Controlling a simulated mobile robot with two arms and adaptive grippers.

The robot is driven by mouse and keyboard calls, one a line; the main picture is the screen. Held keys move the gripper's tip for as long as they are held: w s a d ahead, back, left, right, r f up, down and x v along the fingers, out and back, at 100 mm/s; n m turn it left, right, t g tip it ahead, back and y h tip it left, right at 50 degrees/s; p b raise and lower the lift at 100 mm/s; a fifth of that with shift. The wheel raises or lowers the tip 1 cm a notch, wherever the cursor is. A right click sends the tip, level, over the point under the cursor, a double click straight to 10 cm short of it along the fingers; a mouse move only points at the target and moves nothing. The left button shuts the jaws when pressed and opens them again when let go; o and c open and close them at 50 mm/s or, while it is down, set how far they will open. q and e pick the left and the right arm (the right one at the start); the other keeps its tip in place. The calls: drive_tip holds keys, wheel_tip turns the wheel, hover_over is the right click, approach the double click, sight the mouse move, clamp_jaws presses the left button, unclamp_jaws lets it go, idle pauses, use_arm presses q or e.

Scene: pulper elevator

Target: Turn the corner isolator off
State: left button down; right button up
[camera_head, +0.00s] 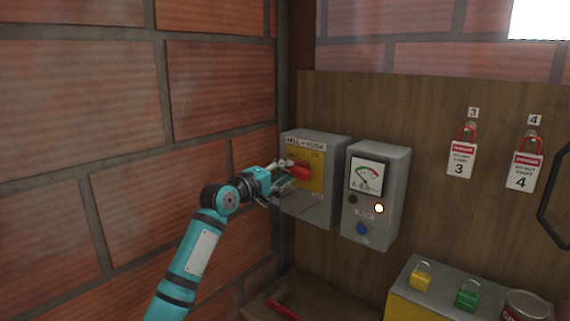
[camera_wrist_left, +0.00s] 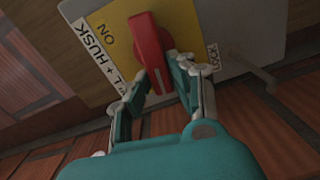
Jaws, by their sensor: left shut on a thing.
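The corner isolator is a grey box (camera_head: 317,212) with a yellow plate and a red rotary handle (camera_head: 300,171), fixed to the wooden board beside the brick corner. Its label reads MILL + HUSK. My left gripper (camera_head: 285,172) reaches it from the left and is shut on the red handle. In the left wrist view the red handle (camera_wrist_left: 150,45) sits between the two fingers (camera_wrist_left: 158,80), with ON lettering beside it on the yellow plate (camera_wrist_left: 110,22). The exact angle of the handle is hard to read. My right gripper is not in view.
A grey meter box (camera_head: 376,225) with a dial, a lit lamp and a blue button hangs just right of the isolator. Red lockout tags (camera_head: 460,160) hang further right. Yellow (camera_head: 421,278) and green (camera_head: 467,296) padlocks sit below. The brick wall (camera_head: 90,130) closes off the left.

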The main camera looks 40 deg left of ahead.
use_arm(q)
drive_tip(key=shift+f+n+p, duration=0.15)
drive_tip(key=shift+n+p, duration=0.3)
drive_tip(key=shift+n, duration=0.25)
drive_tip(key=c, duration=1.2)
unclamp_jaws()
drive_tip(key=shift+o, duration=0.2)
drive_tip(key=shift+s, duration=0.1)
drive_tip(key=s+a, duration=0.1)
drive_tip(key=s, duration=1)
drive_tip(key=shift+s, duration=0.4)
drive_tip(key=shift+f, duration=0.1)
